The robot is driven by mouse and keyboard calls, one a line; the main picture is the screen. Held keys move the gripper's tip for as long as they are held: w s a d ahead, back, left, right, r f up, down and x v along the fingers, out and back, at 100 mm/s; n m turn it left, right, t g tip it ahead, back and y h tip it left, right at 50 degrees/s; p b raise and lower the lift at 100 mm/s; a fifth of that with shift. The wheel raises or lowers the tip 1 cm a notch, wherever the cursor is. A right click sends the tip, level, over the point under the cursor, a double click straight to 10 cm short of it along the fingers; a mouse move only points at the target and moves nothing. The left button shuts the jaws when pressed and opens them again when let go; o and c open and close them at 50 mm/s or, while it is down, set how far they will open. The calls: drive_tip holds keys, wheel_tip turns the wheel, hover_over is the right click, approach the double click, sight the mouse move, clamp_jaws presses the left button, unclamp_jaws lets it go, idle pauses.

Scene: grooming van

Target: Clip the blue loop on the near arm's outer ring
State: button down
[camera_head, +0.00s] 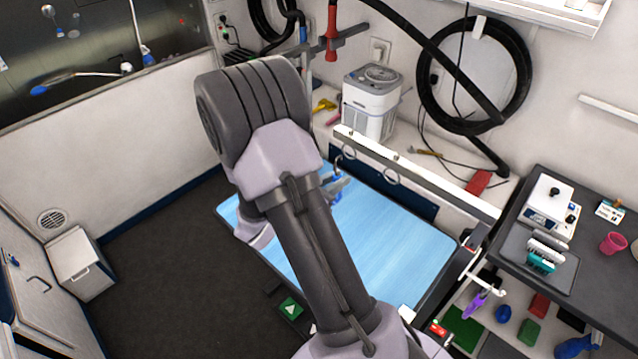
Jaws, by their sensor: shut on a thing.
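A white bar (430,180), the grooming arm I see best, runs over the back edge of the blue table (410,235). Two metal rings hang from it: one near its left end (349,151) and one further right (392,177). My gripper (337,187) is small in view beside my arm, below the left-end ring and above the table. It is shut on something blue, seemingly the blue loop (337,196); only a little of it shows. My arm hides part of the gripper. Whether the blue thing touches the ring I cannot tell.
A white machine (371,102) stands on the counter behind the bar. A purple loop (475,304) hangs from a white hook at the lower right. A dark shelf (575,280) with a pink cup (613,243) stands at the right. The floor (150,270) at the left is clear.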

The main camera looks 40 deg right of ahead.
drive_tip(key=shift+f+b+x, duration=0.15)
drive_tip(key=shift+b+x, duration=0.25)
drive_tip(key=shift+x, duration=0.65)
drive_tip(key=shift+f+b+x, duration=0.15)
drive_tip(key=shift+b+x, duration=0.25)
drive_tip(key=shift+x, duration=0.7)
drive_tip(key=shift+a, duration=0.1)
drive_tip(key=c, duration=1.2)
unclamp_jaws()
drive_tip(key=shift+c, duration=0.2)
drive_tip(key=p+v, duration=0.1)
drive_tip(key=v, duration=0.6)
drive_tip(key=shift+a+p, duration=0.1)
drive_tip(key=shift+p, duration=0.2)
drive_tip(key=p+v, duration=0.1)
drive_tip(key=v, duration=0.3)
drive_tip(key=shift+a+r, duration=0.15)
drive_tip(key=shift+a, duration=0.25)
